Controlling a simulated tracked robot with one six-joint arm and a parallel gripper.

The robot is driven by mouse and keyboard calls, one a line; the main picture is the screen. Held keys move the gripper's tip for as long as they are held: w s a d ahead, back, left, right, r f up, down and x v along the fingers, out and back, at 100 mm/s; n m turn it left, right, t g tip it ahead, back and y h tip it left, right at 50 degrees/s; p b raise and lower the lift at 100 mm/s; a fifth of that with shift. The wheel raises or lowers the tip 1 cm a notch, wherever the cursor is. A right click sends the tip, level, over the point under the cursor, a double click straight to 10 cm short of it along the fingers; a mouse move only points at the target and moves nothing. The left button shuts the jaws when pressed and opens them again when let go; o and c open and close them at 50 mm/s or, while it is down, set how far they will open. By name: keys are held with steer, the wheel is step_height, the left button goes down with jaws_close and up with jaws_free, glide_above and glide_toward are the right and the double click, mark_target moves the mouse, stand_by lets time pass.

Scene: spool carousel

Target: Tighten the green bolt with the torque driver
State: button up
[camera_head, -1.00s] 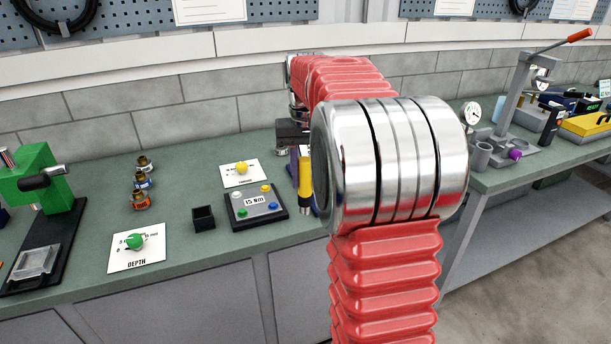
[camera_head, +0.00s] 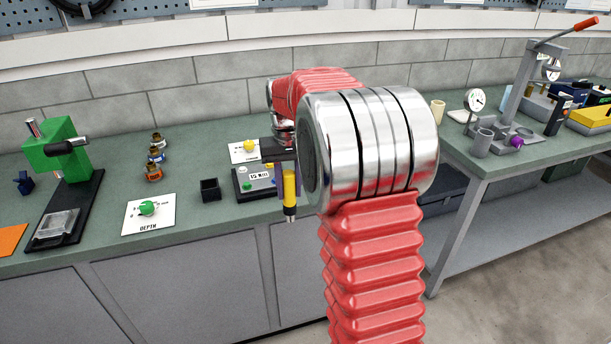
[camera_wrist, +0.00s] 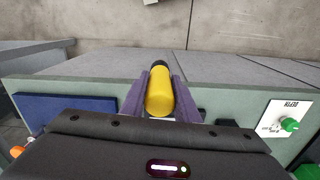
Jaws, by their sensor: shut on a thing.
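The yellow torque driver (camera_head: 290,188) with a dark lower end hangs upright in my gripper (camera_head: 289,174). In the wrist view, the purple fingers of my gripper (camera_wrist: 161,84) are shut on the sides of the yellow driver (camera_wrist: 160,98). In the head view the driver appears right of the dark bolt plate marked 15 Nm (camera_head: 241,195), with its tip near the bench's front edge. The green bolt (camera_head: 247,186) sits at the plate's near left. My gripper and arm hide the plate's right side and its other bolts there.
A small black open box (camera_head: 210,190) stands left of the plate. A card with a green knob marked DEPTH (camera_head: 161,222) lies further left. A yellow knob (camera_head: 250,146) on a card is behind the plate. A green press (camera_head: 65,150) stands at the left.

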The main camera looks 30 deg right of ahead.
steer(key=a+f+n, duration=0.2)
steer(key=a+f, duration=0.3)
steer(key=a, duration=0.4)
steer(key=w+a+f+n, duration=0.1)
steer(key=a+f+n, duration=0.1)
steer(key=a+f, duration=0.4)
steer(key=a, duration=0.3)
steer(key=shift+w+a+f, duration=0.15)
steer(key=shift+a+f, duration=0.05)
steer(key=shift+a, duration=0.15)
